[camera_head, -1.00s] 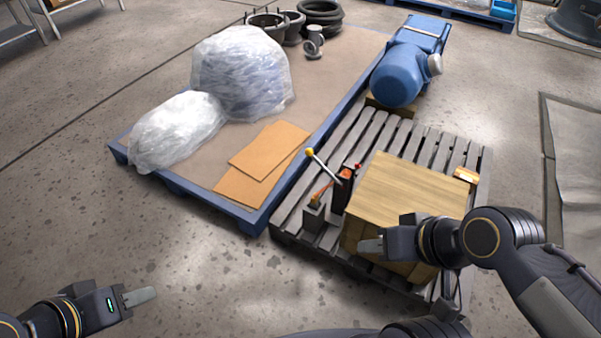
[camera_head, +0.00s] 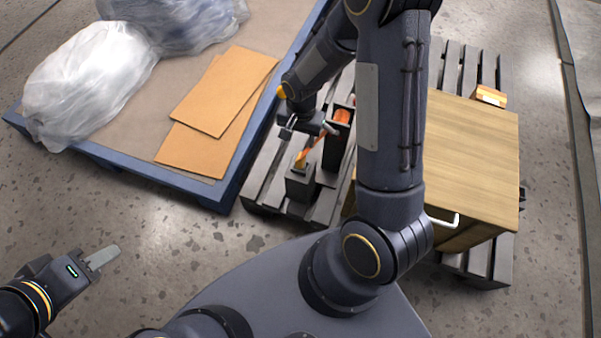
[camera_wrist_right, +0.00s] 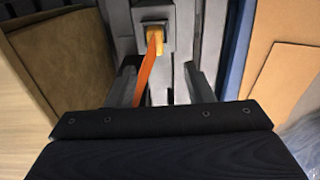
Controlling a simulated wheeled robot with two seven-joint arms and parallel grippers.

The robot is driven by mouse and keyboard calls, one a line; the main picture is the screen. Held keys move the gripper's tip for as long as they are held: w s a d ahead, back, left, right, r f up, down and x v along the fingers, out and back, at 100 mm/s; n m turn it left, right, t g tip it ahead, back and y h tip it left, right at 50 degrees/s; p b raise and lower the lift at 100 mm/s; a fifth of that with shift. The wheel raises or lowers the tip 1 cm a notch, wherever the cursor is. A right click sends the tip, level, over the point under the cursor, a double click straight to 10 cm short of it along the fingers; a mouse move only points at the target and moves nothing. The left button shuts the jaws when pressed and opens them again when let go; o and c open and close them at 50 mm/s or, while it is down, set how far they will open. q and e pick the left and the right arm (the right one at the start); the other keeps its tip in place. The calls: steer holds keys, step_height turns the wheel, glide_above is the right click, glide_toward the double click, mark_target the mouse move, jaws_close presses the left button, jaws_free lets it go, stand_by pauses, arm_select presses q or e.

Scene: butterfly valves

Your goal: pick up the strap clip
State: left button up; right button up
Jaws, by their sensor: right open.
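A thin orange strip, likely the strap clip (camera_head: 313,147), leans up from a small grey box (camera_head: 299,184) on the pallet and has a yellowish lower end. In the right wrist view the strip (camera_wrist_right: 149,72) runs between my open fingers, nearer the left one, and its yellowish end (camera_wrist_right: 156,42) sits at the dark top of the box. My right gripper (camera_head: 308,128) is over the strip and empty; whether a finger touches it I cannot tell. My left gripper (camera_head: 102,258) is low at the left, far from it, seen side-on.
A dark box with an orange-red top (camera_head: 342,116) stands close beside the strip. A wooden crate (camera_head: 470,150) is to its right on the grey slatted pallet (camera_head: 262,190). A blue-edged pallet (camera_head: 190,185) with cardboard sheets (camera_head: 225,90) and wrapped bundles (camera_head: 90,80) lies left.

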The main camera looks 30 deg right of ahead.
mark_target(301, 157)
step_height(301, 157, down, 5)
steer(key=shift+f+b, duration=0.1)
steer(key=shift+b, duration=0.55)
steer(key=f, duration=0.1)
steer(key=f+b, duration=0.1)
steer(key=f, duration=0.1)
steer(key=s+f+b, duration=0.1)
steer(key=f, duration=0.1)
steer(key=shift+a, duration=0.2)
steer(key=shift+r, duration=0.1)
steer(key=shift+c, duration=0.2)
jaws_close()
